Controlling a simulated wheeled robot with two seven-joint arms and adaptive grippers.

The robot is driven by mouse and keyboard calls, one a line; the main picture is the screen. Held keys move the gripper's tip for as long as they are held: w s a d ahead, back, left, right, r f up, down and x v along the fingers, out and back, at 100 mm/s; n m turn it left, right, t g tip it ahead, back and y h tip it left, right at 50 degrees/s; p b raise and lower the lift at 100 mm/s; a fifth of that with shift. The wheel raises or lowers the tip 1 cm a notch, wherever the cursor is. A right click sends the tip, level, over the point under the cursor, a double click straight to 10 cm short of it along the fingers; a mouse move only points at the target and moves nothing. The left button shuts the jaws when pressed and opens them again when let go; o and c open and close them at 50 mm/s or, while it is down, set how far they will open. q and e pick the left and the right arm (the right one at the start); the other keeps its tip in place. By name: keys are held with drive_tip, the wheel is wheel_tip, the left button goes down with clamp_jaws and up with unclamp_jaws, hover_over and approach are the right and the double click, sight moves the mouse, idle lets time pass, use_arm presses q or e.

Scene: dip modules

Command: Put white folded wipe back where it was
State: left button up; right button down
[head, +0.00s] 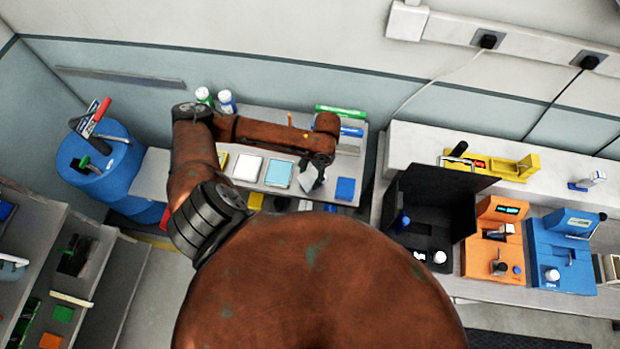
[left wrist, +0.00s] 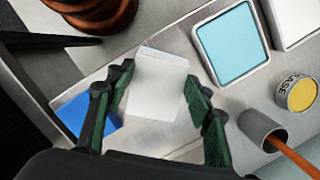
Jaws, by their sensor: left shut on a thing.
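The white folded wipe (left wrist: 157,88) is between the two fingers of my left gripper (left wrist: 156,78), which is shut on it in the left wrist view. In the head view my left gripper (head: 313,178) is over the front right part of the small bench (head: 257,118), with the wipe (head: 306,179) showing pale at its tip. Whether the wipe touches the bench top is hard to tell. A light blue square tray (left wrist: 231,45) is just right of the wipe in the wrist view. A blue square (left wrist: 84,113) lies to its left. My right gripper is not in view.
A white square (head: 247,168) lies left of the light blue tray (head: 278,173). A yellow-topped tin (left wrist: 297,93) and a grey cup (left wrist: 261,128) with an orange stick stand close by. A black open case (head: 430,210) is on the bench to the right.

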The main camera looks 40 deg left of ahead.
sight(311, 177)
use_arm(q)
drive_tip(key=x, duration=0.3)
drive_tip(key=shift+w+f, duration=0.25)
drive_tip(key=shift+w, duration=0.1)
drive_tip(key=o, duration=1.6)
drive_tip(key=shift+d+r, duration=0.1)
drive_tip(key=b+v, duration=0.1)
drive_tip(key=v, duration=1.1)
